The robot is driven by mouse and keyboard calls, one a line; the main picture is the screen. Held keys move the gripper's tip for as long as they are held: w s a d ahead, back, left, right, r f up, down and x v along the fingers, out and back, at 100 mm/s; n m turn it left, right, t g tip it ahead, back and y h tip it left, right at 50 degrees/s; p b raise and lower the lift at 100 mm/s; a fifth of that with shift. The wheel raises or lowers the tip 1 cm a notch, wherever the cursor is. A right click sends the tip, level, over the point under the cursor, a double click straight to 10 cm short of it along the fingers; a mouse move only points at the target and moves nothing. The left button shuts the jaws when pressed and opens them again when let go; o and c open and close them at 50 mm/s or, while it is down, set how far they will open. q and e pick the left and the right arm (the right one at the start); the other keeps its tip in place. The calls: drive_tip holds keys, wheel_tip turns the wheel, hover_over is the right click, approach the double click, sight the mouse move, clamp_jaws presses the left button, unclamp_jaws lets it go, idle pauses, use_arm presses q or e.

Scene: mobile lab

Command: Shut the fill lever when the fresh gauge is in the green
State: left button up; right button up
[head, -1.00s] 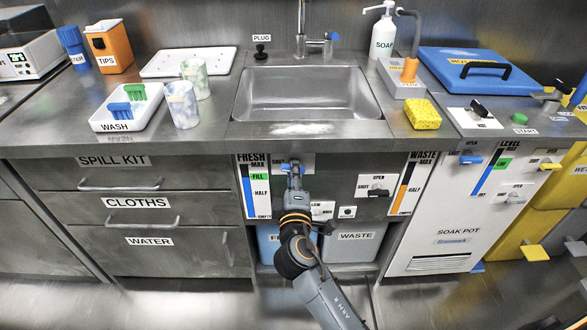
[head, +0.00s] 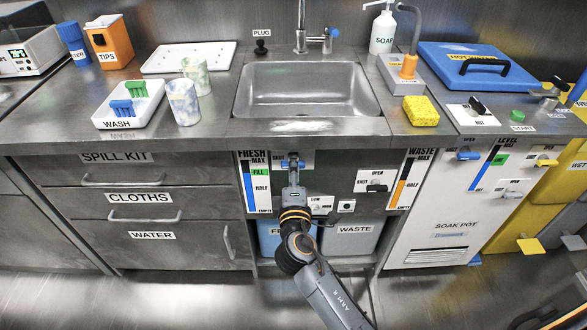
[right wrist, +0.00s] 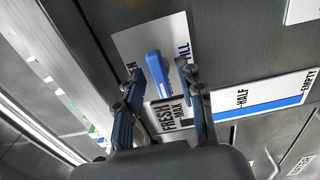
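The blue fill lever (right wrist: 157,72) sits on a white label plate under the sink. It also shows in the head view (head: 291,162), partly covered by my gripper. My right gripper (right wrist: 159,74) is open, with one finger on each side of the lever and gaps visible. It shows from above in the head view (head: 293,168). The fresh gauge (head: 254,182) is just left of the lever. Its blue bar rises to about the green FILL mark; the exact level is hard to read. The gauge also shows in the right wrist view (right wrist: 262,105), partly hidden. My left gripper is not in view.
The waste gauge (head: 411,180) and a dark-handled waste lever (head: 376,187) are to the right. Fresh and waste containers (head: 354,240) stand below. The sink (head: 308,92) and counter edge are above the gripper. Drawers are to the left.

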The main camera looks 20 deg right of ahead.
drive_tip(key=v, duration=1.2)
